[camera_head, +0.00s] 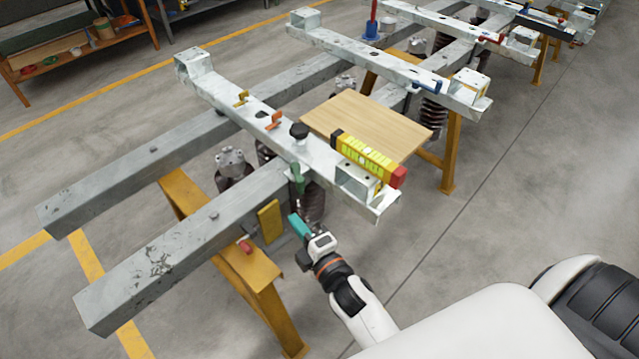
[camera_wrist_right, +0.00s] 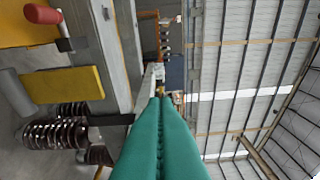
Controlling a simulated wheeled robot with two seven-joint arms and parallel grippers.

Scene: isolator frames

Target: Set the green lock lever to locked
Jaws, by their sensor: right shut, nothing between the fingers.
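The green lock lever (camera_head: 297,178) hangs at the front side of the near grey crossbeam (camera_head: 233,98), below a black knob (camera_head: 299,130). Its exact setting is hard to read at this size. My right gripper (camera_head: 294,219), with teal fingers, is just below and in front of the lever, apart from it as far as I can tell. In the right wrist view the teal fingers (camera_wrist_right: 160,125) are pressed together with nothing between them. The lever cannot be clearly made out there. My left gripper is out of view.
A yellow plate (camera_head: 269,221) and a red knob (camera_head: 245,246) are left of my gripper; the plate (camera_wrist_right: 62,85) and red handle (camera_wrist_right: 42,14) also show in the wrist view. Floor at right is clear.

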